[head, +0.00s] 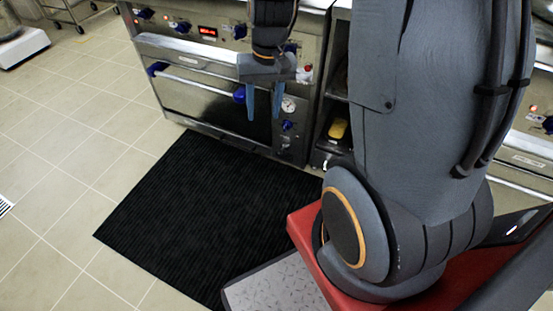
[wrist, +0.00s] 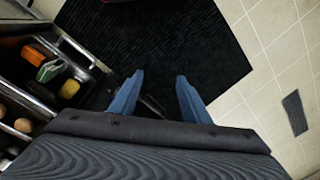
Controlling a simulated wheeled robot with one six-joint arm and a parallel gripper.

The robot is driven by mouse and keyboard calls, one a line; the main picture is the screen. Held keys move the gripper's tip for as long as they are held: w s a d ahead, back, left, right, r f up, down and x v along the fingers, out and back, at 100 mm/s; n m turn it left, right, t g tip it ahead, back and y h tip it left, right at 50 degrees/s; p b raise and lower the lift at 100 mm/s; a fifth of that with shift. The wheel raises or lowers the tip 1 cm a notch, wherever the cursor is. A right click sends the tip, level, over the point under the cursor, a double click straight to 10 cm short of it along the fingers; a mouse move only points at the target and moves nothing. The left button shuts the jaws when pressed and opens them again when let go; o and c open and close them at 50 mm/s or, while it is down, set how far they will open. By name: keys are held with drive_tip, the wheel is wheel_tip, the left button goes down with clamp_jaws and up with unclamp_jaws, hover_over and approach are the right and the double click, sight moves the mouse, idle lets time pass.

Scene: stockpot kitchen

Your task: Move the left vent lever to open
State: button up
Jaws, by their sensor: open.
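My gripper (head: 263,104) hangs fingers-down in front of the steel oven range (head: 190,93), its two blue fingers apart with nothing between them. In the wrist view the fingers (wrist: 160,88) point toward the dark floor mat, also apart and empty. The range front has blue knobs, a red display (head: 207,31) and a horizontal bar handle (head: 197,83) with blue ends. A round gauge (head: 288,104) and a small blue control (head: 287,125) sit right of the fingers. I cannot tell which part is the left vent lever. My gripper and arm hide part of the range front.
A black ribbed mat (head: 190,205) lies on the tiled floor before the range. An open shelf unit (wrist: 45,62) with several items stands at left in the wrist view. A steel appliance (head: 22,46) stands at far left. Floor at left is clear.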

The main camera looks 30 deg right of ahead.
drive_tip(key=w+d+f+m+b, duration=0.1)
drive_tip(key=w+d+f+b, duration=0.25)
drive_tip(key=f, duration=0.35)
drive_tip(key=w+d+f+m+b, duration=0.1)
drive_tip(key=w+d+f+b, duration=0.1)
drive_tip(key=w+f+b, duration=0.35)
drive_tip(key=w+d+f+m+b, duration=0.1)
drive_tip(key=w+d+f+b, duration=0.1)
drive_tip(key=f, duration=0.6)
drive_tip(key=m+t+b, duration=0.1)
drive_tip(key=m+b, duration=0.1)
drive_tip(key=b, duration=0.6)
hover_over(280, 151)
drive_tip(key=shift+y, duration=0.3)
drive_tip(key=f, duration=1.8)
drive_tip(key=shift+s+d+f, duration=0.15)
drive_tip(key=shift+s+d, duration=0.1)
drive_tip(key=shift+d, duration=0.1)
drive_tip(key=f+b, duration=0.1)
drive_tip(key=f, duration=0.1)
drive_tip(key=f+b, duration=0.1)
drive_tip(key=f, duration=0.2)
drive_tip(key=w+a+f+b, duration=0.1)
drive_tip(key=f, duration=0.1)
drive_tip(key=shift+f, duration=0.3)
